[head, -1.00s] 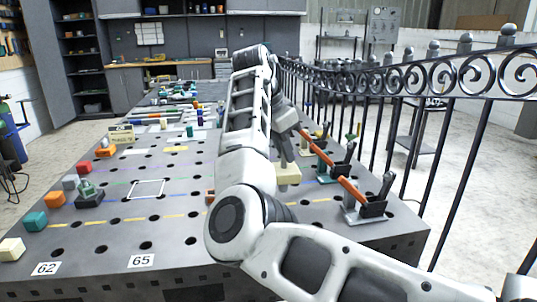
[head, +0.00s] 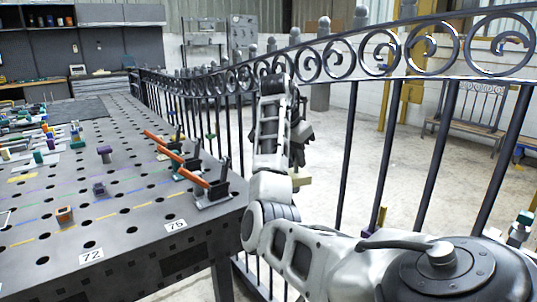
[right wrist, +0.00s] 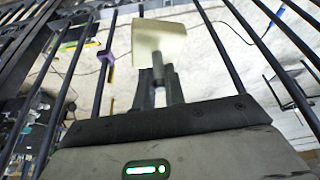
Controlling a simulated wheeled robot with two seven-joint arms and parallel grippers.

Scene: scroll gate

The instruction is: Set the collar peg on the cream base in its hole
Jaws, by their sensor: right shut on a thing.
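The collar peg has a cream base (right wrist: 160,40) and a grey shaft (right wrist: 157,68). In the right wrist view my right gripper (right wrist: 158,85) is shut on the shaft, with the cream base beyond the fingertips. In the head view the same cream base (head: 301,180) shows partly behind my right forearm, and my gripper's fingers are mostly hidden. The peg is off the table, to the right of its edge near the fence. The grey table (head: 130,215) has many round holes; which is the peg's cannot be told. My left gripper is not in view.
A black scrolled metal fence (head: 345,140) runs close by my right arm. Clamps with orange handles (head: 215,190) stand along the table's right edge. An orange block (head: 64,215) and purple pieces (head: 104,154) stand on the table. A white square outline (head: 5,218) shows at the left edge.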

